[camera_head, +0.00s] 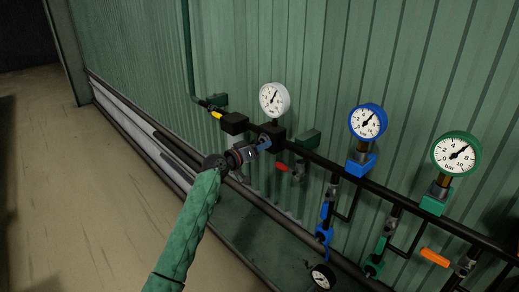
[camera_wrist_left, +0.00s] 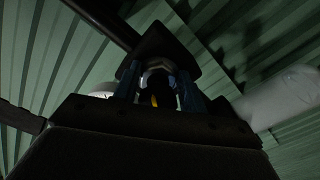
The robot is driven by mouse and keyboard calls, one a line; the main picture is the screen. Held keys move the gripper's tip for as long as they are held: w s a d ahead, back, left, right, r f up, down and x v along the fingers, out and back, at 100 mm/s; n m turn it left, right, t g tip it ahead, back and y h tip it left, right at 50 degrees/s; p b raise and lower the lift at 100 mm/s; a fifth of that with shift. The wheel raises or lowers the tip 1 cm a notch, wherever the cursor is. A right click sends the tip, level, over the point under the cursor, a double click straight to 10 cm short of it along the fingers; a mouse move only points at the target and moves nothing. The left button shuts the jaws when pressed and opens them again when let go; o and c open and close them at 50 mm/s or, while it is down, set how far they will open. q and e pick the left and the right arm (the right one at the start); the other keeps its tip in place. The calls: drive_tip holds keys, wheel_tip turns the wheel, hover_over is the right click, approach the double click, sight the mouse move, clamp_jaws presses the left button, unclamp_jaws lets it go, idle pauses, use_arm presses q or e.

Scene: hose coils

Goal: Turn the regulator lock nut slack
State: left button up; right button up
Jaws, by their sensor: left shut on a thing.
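The regulator is a dark block (camera_head: 271,131) on the black pipe, under a white-faced gauge (camera_head: 274,99). My left gripper (camera_head: 262,144) reaches it from the lower left, with its blue fingers at the front of the block. In the left wrist view the lock nut (camera_wrist_left: 158,65) is a pale metal ring in front of the dark regulator body (camera_wrist_left: 160,42). The gripper's two blue fingers (camera_wrist_left: 158,88) stand on either side of it, shut on it. A small yellow part shows between the fingers. In the head view the gripper hides the nut. My right gripper is in neither view.
A blue gauge (camera_head: 368,122) and a green gauge (camera_head: 456,153) stand further right along the pipe. Red (camera_head: 282,166) and orange (camera_head: 434,257) handles sit below it. The corrugated green wall (camera_head: 310,50) is close behind. The floor at left (camera_head: 60,180) is clear.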

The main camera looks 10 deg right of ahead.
use_arm(q)
drive_tip(key=n, duration=0.2)
drive_tip(key=n+p, duration=0.1)
drive_tip(key=n, duration=0.4)
drive_tip(key=shift+s+d+r+n+p, duration=0.1)
drive_tip(key=shift+s+r+n+p, duration=0.05)
drive_tip(key=shift+r+n+p, duration=0.25)
drive_tip(key=o, duration=0.8)
drive_tip(key=shift+o, duration=0.9)
drive_tip(key=shift+f, duration=0.1)
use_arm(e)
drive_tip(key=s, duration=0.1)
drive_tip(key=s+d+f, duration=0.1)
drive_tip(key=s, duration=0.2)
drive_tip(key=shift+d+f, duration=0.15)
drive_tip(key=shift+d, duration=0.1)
